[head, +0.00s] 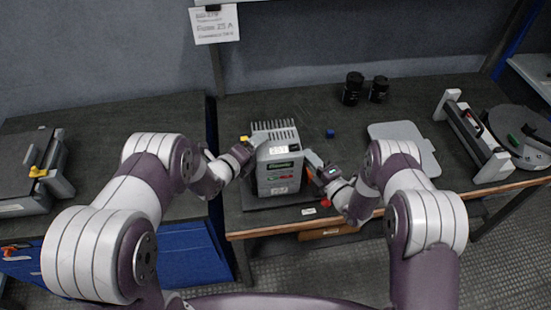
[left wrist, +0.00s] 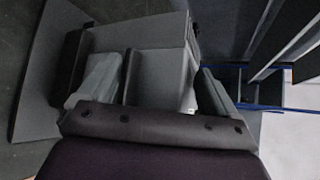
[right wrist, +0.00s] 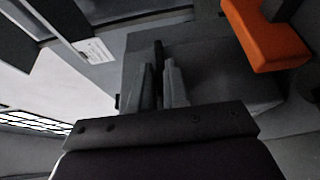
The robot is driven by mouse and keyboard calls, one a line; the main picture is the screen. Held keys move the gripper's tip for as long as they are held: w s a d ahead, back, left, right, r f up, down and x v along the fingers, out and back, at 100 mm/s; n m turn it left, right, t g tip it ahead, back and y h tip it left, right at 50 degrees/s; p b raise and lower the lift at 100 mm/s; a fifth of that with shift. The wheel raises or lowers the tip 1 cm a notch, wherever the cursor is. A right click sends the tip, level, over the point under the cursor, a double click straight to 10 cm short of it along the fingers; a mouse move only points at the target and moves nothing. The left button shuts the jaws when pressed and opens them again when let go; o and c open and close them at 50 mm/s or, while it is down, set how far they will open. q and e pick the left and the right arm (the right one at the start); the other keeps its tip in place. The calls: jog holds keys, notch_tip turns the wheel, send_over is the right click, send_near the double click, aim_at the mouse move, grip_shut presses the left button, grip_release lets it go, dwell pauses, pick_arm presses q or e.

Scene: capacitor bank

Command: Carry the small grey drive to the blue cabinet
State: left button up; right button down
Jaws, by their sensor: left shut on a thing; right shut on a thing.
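The small grey drive (head: 278,168) is a boxy unit with a finned top, a small display and red marks on its front. It is upright over the middle bench, near the front edge; I cannot tell whether it touches the bench. My left gripper (head: 246,150) is shut on its left side; the left wrist view shows its grey body (left wrist: 155,75) between the fingers. My right gripper (head: 317,166) is shut at its right side, on a thin dark part (right wrist: 158,62) in the right wrist view. A blue cabinet front (head: 185,258) shows below the left bench, partly behind my left arm.
The middle bench (head: 300,106) has two black cylinders (head: 353,88), a small blue piece (head: 330,133) and a grey flat panel (head: 405,133). A larger machine (head: 475,135) stands at the right. A grey device (head: 38,185) lies on the left bench; a gap separates the benches.

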pick_arm(q)
jog(key=shift+r+p, duration=2.55)
jog(key=shift+p, duration=0.1)
jog(key=shift+f, duration=0.15)
jog(key=shift+c, duration=0.3)
jog(key=shift+s+f, duration=0.1)
jog(key=shift+s, duration=0.05)
